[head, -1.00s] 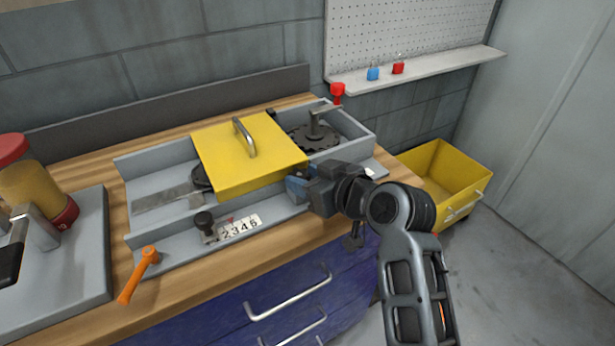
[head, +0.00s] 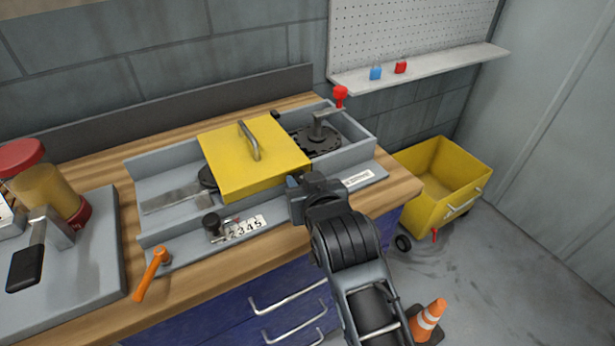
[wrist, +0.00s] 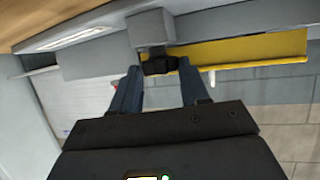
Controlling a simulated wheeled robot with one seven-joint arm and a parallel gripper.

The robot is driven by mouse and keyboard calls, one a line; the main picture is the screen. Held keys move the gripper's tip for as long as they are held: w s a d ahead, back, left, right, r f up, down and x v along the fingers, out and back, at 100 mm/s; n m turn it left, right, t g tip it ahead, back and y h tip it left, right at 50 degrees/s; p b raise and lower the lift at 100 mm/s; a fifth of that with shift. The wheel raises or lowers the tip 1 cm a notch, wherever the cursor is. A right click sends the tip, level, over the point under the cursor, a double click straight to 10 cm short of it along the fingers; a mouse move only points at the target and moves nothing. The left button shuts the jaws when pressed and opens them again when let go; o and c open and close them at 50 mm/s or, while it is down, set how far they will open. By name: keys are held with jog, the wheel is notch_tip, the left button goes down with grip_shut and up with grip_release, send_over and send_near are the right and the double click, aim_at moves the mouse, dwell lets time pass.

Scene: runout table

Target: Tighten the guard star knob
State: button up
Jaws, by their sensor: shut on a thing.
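The guard is a yellow box cover (head: 240,165) with a metal handle, on the grey runout table (head: 160,240). My gripper (head: 297,187) is at the right end of the guard's front side, and my own wrist hides most of the spot in the head view. In the wrist view the guard is a yellow band (wrist: 240,50). A small black knob (wrist: 158,63), which I take for the star knob, sits beside a grey block (wrist: 151,27). My blue-grey fingers (wrist: 158,80) are shut on the knob, one on each side. Its lobes are not clear.
A black knob with a number strip (head: 245,228) and an orange lever (head: 152,273) stand left of my gripper. A red-knobbed crank (head: 340,95) stands behind right. A yellow bin (head: 440,185) and a cone (head: 428,320) are on the floor.

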jog(key=shift+a+m+h, duration=0.2)
jog(key=shift+m+h, duration=0.4)
jog(key=shift+h, duration=0.1)
jog(key=shift+t+b, duration=0.3)
jog(key=shift+b, duration=0.05)
jog(key=o, duration=1.1)
jog(key=shift+c, duration=0.2)
